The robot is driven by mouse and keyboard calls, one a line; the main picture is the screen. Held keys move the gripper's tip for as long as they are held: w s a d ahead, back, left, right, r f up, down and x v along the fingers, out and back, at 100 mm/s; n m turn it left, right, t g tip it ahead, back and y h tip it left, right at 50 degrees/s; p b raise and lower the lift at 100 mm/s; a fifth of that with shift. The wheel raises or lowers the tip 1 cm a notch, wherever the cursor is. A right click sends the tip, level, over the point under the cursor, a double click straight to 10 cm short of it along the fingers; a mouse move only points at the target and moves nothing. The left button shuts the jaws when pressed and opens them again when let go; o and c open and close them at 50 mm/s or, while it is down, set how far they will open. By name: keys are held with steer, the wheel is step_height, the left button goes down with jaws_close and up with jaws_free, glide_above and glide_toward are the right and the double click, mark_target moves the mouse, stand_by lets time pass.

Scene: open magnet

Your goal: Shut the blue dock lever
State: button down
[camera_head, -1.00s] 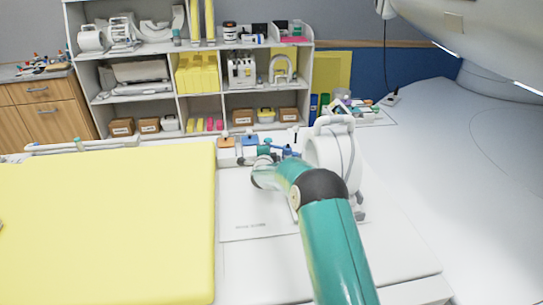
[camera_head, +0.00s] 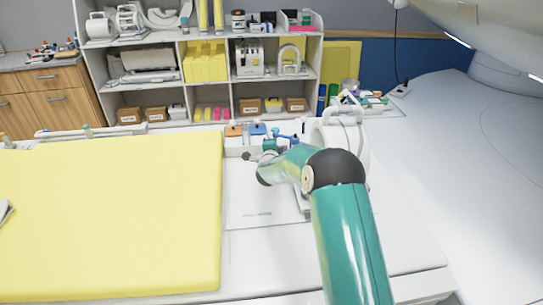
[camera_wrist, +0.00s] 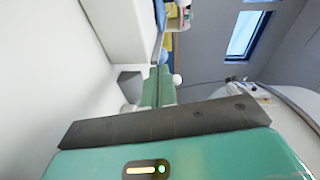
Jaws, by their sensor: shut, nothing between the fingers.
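A yellow pad (camera_head: 110,215) covers the left of the table. Shelves (camera_head: 205,70) stand behind, and the large white magnet (camera_head: 500,30) overhangs the right.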

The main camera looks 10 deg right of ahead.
steer(key=v, duration=0.9)
steer(key=shift+s, duration=0.1)
